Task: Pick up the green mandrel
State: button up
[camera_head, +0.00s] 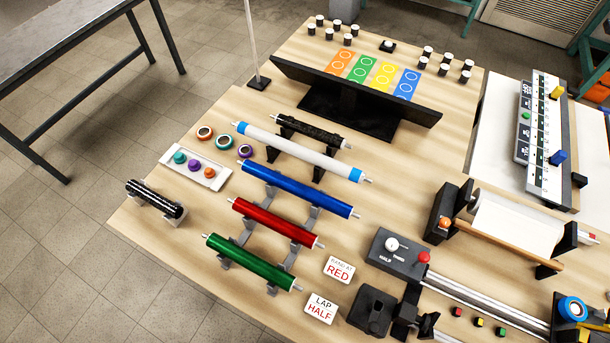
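The green mandrel (252,261) is a long green cylinder with thin metal end pins. It lies level across two grey cradle stands (274,284) near the front of the wooden table, its right end nearer the front. It is the frontmost of several parallel rollers. The red mandrel (274,223) lies just behind it, apart from it, and the blue mandrel (297,190) lies behind the red one. My gripper does not show in this view.
A white roller (298,152) lies behind the blue one. A black roller (155,198) lies to the left. Signs reading "LAP HALF" (321,308) and "BAND AT RED" (339,269) stand right of the green mandrel. A control box (400,254) is further right. Bare tabletop lies left of the green mandrel.

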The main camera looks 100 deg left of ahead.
aim_at(287, 281)
jog(key=u, duration=3.9)
